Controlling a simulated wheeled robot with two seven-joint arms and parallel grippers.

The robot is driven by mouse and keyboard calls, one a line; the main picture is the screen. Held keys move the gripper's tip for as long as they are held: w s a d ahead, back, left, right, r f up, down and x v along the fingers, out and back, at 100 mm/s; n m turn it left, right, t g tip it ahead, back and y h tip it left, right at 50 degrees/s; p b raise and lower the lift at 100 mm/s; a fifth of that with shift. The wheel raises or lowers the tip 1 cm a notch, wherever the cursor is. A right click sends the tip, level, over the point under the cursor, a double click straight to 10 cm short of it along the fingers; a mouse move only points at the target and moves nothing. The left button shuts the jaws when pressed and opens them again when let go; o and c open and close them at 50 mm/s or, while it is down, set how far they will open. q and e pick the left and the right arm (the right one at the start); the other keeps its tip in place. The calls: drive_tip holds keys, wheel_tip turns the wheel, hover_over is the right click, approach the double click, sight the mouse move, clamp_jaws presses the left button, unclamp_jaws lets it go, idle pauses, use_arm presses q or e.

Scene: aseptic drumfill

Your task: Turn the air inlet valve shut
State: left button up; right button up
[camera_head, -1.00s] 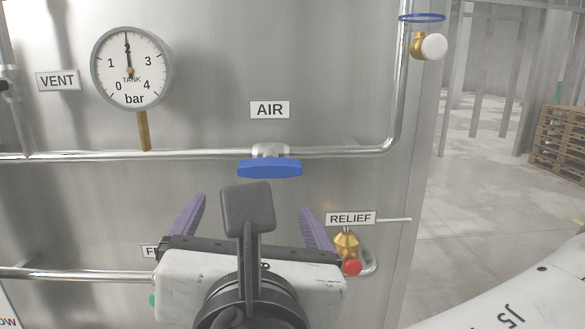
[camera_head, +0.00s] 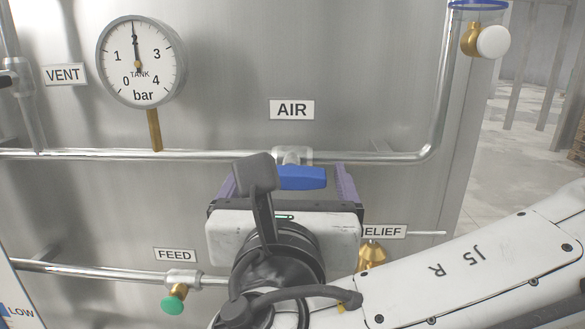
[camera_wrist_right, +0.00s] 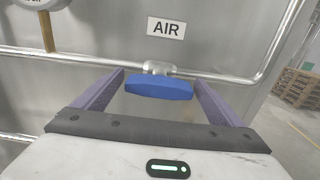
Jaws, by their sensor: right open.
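The air inlet valve has a blue handle (camera_head: 303,178) lying along the horizontal steel pipe, under the AIR label (camera_head: 292,110). In the head view its left part is hidden by my right wrist. My right gripper (camera_head: 290,180) is open, with one purple finger on each side of the handle. In the right wrist view the whole blue handle (camera_wrist_right: 159,88) shows between the spread fingers (camera_wrist_right: 165,90), apart from both. The valve body (camera_wrist_right: 158,67) is silver and sits on the pipe. My left gripper is not in view.
A tank gauge (camera_head: 141,62) reads about 2 bar, with the VENT label (camera_head: 63,75) beside it. Below are the green FEED valve (camera_head: 174,299) and the brass relief valve (camera_head: 372,254), partly hidden by my right arm. A brass fitting with a white knob (camera_head: 491,41) is at upper right.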

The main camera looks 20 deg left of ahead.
drive_tip(key=shift+c, duration=0.2)
drive_tip(key=c, duration=1)
